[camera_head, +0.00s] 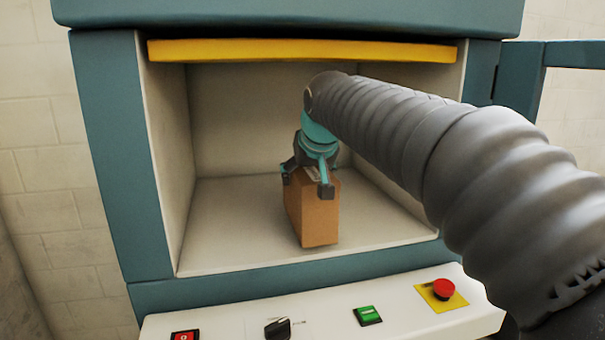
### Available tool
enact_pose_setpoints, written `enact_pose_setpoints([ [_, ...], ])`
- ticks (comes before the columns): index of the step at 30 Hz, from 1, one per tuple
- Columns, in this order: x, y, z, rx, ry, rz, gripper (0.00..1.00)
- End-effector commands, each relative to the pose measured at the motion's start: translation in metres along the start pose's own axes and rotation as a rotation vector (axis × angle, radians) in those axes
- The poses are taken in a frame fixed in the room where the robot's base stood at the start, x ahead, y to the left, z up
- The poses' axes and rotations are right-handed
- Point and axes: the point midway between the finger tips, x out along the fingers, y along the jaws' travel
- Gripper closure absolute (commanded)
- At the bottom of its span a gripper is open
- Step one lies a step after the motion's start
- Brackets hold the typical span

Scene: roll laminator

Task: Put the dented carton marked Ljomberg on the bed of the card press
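A brown carton (320,222) stands upright inside the open chamber of the teal press, over its pale bed (232,240), near the front and right of the middle. No marking or dent can be made out on the sides I see. My gripper (307,183) reaches down from above, with one finger at the carton's left edge and the other against its front near the top. It looks shut on the carton. Whether the carton's underside touches the bed is hard to tell.
A yellow bar (300,50) crosses the top of the opening. Side walls flank the chamber, and a teal open door or frame (572,54) juts out at right. Below is a control panel with a red stop button (443,288), a green button (367,315) and a black knob (278,328). The bed left of the carton is clear.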

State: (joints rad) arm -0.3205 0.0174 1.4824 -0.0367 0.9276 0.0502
Motion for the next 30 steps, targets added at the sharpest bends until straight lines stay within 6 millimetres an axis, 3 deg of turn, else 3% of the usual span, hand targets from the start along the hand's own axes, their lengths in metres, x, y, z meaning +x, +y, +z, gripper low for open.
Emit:
enact_pose_setpoints([
  [12,0.027,0.0,-0.031,0.001,-0.001,0.0,0.79],
  [16,0.036,0.0,-0.021,0.0,0.0,0.0,0.79],
  [28,0.041,0.0,-0.018,0.0,0.0,0.0,0.79],
  [29,0.04,0.0,-0.018,0.0,0.0,0.0,0.18],
  [30,0.04,0.0,-0.018,0.0,0.0,0.0,0.08],
])
